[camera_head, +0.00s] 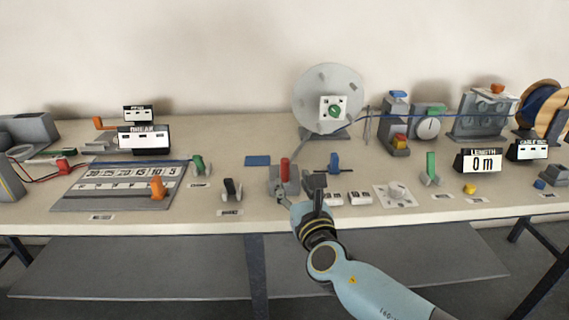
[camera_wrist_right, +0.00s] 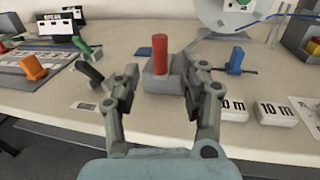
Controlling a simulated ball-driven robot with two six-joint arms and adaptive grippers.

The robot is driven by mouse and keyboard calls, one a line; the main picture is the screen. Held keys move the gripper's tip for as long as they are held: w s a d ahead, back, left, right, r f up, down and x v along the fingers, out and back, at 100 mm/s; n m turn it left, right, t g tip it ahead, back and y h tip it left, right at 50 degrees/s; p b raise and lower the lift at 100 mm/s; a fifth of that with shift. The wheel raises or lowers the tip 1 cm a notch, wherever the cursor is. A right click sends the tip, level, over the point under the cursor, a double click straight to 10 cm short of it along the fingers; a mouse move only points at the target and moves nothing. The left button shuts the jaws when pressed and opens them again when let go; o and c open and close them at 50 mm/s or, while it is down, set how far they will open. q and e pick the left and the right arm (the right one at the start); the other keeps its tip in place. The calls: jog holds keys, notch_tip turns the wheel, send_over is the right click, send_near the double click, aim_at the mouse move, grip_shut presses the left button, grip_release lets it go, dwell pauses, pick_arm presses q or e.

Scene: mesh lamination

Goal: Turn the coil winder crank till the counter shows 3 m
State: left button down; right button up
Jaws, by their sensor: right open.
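The coil winder (camera_head: 313,92) is a large pale disc standing at the back middle, with a white square and a green part at its centre. Its edge shows at the top of the wrist view (camera_wrist_right: 222,14). The length counter (camera_head: 487,162) reads 0 m at the right. An upright red handle (camera_head: 285,169) stands on a grey block near the front middle. My right gripper (camera_head: 299,190) is open. In the right wrist view the red handle (camera_wrist_right: 160,54) shows beyond and between the open fingers, which hold nothing. My left gripper is out of view.
A blue cable (camera_head: 425,118) runs from the disc to a spool (camera_head: 540,105) at the right. A black clip (camera_head: 231,190) stands left. The table's front edge is close below.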

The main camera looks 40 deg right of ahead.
aim_at(286, 170)
jog(key=x, duration=0.8)
jog(key=shift+f, duration=0.1)
grip_shut()
jog(key=shift+w+f, duration=0.1)
